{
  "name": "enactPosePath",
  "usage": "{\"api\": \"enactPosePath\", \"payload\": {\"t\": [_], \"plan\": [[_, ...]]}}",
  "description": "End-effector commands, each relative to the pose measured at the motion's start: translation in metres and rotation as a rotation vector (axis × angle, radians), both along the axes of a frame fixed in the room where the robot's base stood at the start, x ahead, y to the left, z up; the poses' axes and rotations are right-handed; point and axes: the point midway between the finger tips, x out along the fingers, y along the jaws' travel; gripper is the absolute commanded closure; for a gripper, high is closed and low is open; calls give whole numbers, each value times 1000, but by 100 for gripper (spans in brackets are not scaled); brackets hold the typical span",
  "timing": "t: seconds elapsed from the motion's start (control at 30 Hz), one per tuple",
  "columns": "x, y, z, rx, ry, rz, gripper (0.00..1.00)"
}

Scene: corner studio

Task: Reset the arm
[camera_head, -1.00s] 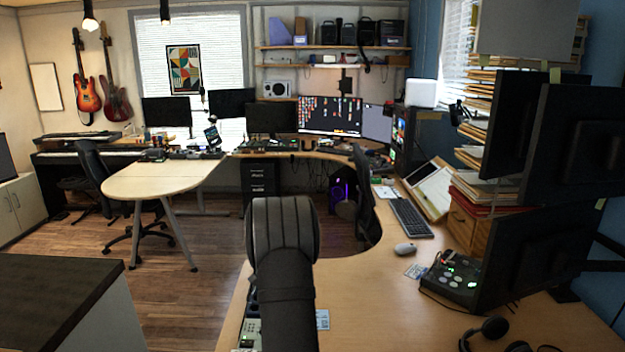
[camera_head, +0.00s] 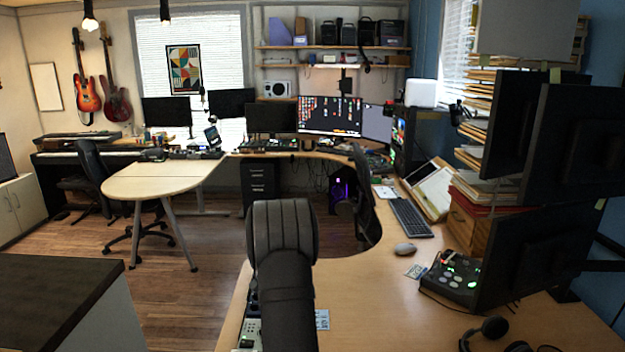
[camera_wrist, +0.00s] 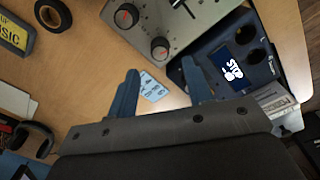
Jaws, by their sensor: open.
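My gripper (camera_wrist: 160,95) shows in the wrist view with its two blue-grey fingers spread apart. It is open, and nothing sits between the fingers. It hangs over the wooden desk (camera_wrist: 105,80), which also shows in the head view (camera_head: 380,300). A blue-and-white printed card (camera_wrist: 153,87) lies on the desk, seen beyond and between the fingertips. In the head view my dark arm stands upright at the bottom middle, and the gripper itself is hidden there.
In the wrist view a grey knobbed device (camera_wrist: 165,22) and a dark tray with round wells (camera_wrist: 262,65) lie near the fingers. A tape roll (camera_wrist: 53,15) and headphones (camera_wrist: 35,140) lie left. In the head view a mouse (camera_head: 405,249) and button box (camera_head: 452,277) stand right of my arm.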

Motion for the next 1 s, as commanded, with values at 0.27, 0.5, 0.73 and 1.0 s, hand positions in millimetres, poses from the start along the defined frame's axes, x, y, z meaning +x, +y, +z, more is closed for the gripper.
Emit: {"api": "enactPosePath", "payload": {"t": [0.27,0.5,0.73,1.0], "plan": [[-2,-1,-58,-1,4,0,53],[-1,-2,-65,0,0,157,53],[-1,-2,-65,0,0,348,53],[-1,-2,-64,0,0,571,53]]}}
